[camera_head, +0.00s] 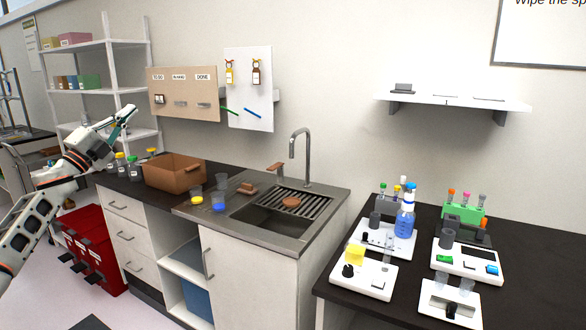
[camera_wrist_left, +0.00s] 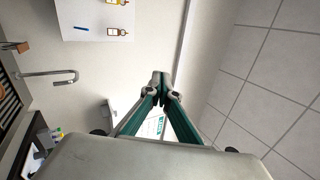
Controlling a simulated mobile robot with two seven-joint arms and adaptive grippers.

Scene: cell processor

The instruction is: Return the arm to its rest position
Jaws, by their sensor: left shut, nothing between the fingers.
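My left arm (camera_head: 45,200) comes in from the left edge in the head view and is raised. Its gripper (camera_head: 130,110) is in the air in front of the white shelf rack, above the dark counter. In the left wrist view the gripper's two green-sided fingers (camera_wrist_left: 160,80) meet at the tips, shut with nothing between them. Behind them are the wall and the tiled ceiling. My right gripper is in neither view.
A steel sink (camera_head: 275,215) with a tap and a brown bin (camera_head: 175,172) are on the counter. A shelf rack (camera_head: 95,90) stands behind the gripper, red bins (camera_head: 95,250) below. A black table (camera_head: 530,240) with lab devices is at the right.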

